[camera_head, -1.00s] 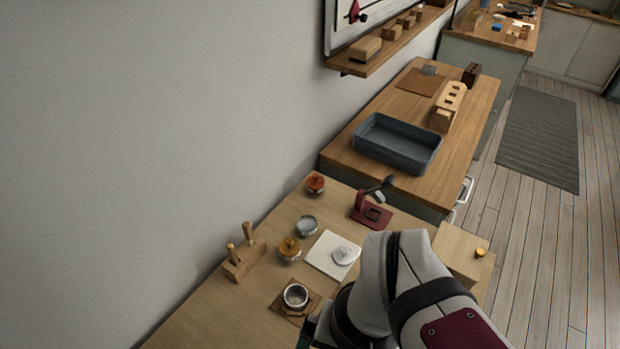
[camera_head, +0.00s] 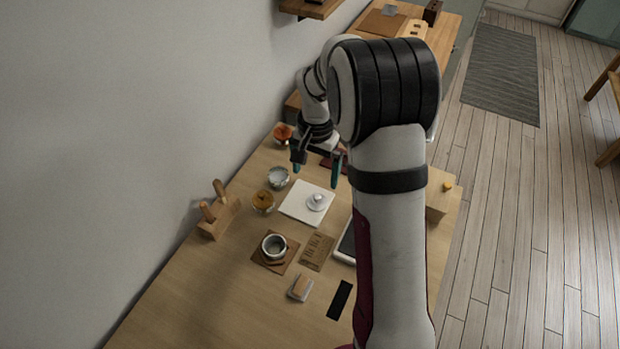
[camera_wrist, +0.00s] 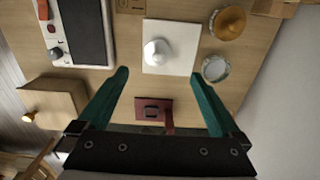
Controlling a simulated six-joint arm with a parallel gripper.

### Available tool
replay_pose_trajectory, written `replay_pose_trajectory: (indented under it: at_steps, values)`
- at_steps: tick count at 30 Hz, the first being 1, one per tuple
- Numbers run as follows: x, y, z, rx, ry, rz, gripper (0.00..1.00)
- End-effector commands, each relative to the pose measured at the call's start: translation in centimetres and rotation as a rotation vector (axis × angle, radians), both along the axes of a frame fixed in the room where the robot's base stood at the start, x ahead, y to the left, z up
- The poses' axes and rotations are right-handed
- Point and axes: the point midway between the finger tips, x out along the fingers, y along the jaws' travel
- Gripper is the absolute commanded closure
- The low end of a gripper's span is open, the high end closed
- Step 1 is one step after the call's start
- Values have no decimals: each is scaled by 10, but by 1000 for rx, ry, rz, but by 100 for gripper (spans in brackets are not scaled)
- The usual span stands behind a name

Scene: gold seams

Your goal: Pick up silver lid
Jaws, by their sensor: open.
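The silver lid (camera_head: 317,201), a small round disc with a knob, rests on a white square board (camera_head: 296,212) on the wooden table. In the wrist view the lid (camera_wrist: 157,52) lies on the white board (camera_wrist: 184,62), ahead of the fingers and roughly centred between them. My gripper (camera_head: 318,176) is open and empty, with teal fingers, above the table just beyond the board. In the wrist view the open fingers (camera_wrist: 165,92) spread wide, with the lid past their tips and not touched.
A silver bowl (camera_head: 278,178), an amber-lidded jar (camera_head: 263,202) and an orange-lidded jar (camera_head: 283,132) stand left of the board. A grey cup (camera_head: 273,245) sits nearer. A maroon stand (camera_wrist: 154,110) lies below the fingers in the wrist view. A wooden peg holder (camera_head: 219,218) is by the wall.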

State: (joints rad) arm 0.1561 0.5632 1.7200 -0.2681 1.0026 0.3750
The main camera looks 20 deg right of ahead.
Motion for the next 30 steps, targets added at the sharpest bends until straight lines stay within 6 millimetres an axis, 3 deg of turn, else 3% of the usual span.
replay_pose_trajectory:
  at_steps: [3,15,23,30]
  values:
    - [-1,0,-30,1,4,1,0]
    - [-2,-6,-96,1,2,2,0]
    - [-1,-6,-102,1,-1,1,0]
    - [-2,-6,-101,0,0,1,41]
